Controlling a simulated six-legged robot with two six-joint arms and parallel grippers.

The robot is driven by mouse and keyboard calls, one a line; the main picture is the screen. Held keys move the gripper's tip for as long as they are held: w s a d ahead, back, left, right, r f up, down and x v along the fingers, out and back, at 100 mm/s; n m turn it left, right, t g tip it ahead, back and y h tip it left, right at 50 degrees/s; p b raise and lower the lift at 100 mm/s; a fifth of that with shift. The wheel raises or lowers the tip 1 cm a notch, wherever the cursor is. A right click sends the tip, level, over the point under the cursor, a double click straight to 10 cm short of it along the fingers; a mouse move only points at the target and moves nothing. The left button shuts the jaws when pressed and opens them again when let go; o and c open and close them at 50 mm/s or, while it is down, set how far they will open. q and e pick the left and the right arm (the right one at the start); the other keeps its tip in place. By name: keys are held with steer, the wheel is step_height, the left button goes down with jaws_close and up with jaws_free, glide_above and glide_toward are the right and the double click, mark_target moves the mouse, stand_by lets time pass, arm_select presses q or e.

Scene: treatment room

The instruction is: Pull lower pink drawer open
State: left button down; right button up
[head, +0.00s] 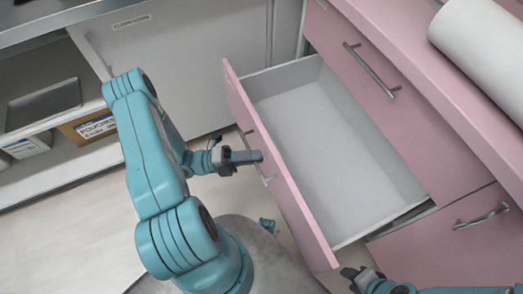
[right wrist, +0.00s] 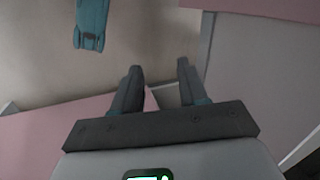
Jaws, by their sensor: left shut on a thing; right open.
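The pink drawer (head: 281,190) below an upper pink drawer stands pulled well out. Its pale grey inside (head: 320,130) is empty. My left gripper (head: 254,157) is at the outer face of the drawer front, shut on the bar handle (head: 266,176), which it partly hides. My right gripper (head: 355,273) is at the bottom of the head view, near the near end of the drawer front. It is open and empty, with its two fingers apart in the right wrist view (right wrist: 160,85).
The upper pink drawer (head: 400,95) is shut. Another pink front (head: 440,250) with a metal handle (head: 481,215) is at lower right. A white roll (head: 485,50) lies on the pink top. Grey shelves with a cardboard box (head: 90,127) stand at left.

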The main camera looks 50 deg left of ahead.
stand_by(0.3)
arm_select(q)
steer(key=c, duration=1.4)
jaws_free()
steer(key=shift+c, duration=0.2)
steer(key=shift+s, duration=0.1)
steer(key=v, duration=1.6)
steer(key=shift+s+a+f, duration=0.1)
